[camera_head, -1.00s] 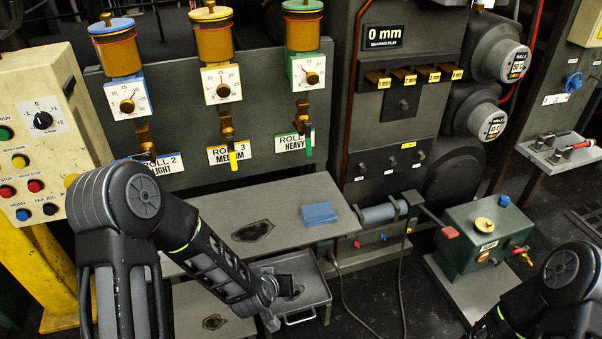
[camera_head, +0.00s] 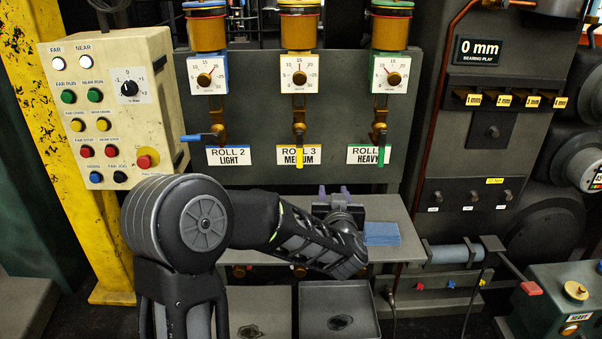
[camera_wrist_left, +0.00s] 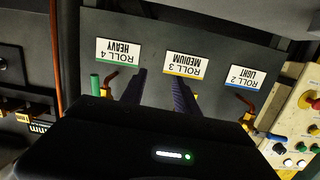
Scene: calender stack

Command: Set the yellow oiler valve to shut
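The yellow oiler (camera_head: 300,32) is the middle of three, above the ROLL 3 MEDIUM label (camera_head: 300,156). Its brass valve (camera_head: 299,130) has a yellow handle (camera_head: 299,160) pointing straight down across the label. My left gripper (camera_head: 334,190) is below and right of that handle, apart from it, with fingers pointing toward the panel. In the left wrist view, which is upside down, the gripper (camera_wrist_left: 158,78) has its fingers apart with nothing seen between them. The ROLL 3 label (camera_wrist_left: 185,65) lies near one fingertip; the yellow handle is mostly hidden behind that finger. My right gripper is out of view.
The blue handle (camera_head: 192,138) points left; the green handle (camera_head: 381,160) points down. A control box (camera_head: 112,110) stands left. Below the panel, a shelf (camera_head: 385,208) carries a blue cloth (camera_head: 381,233). Trays (camera_head: 337,300) sit beneath.

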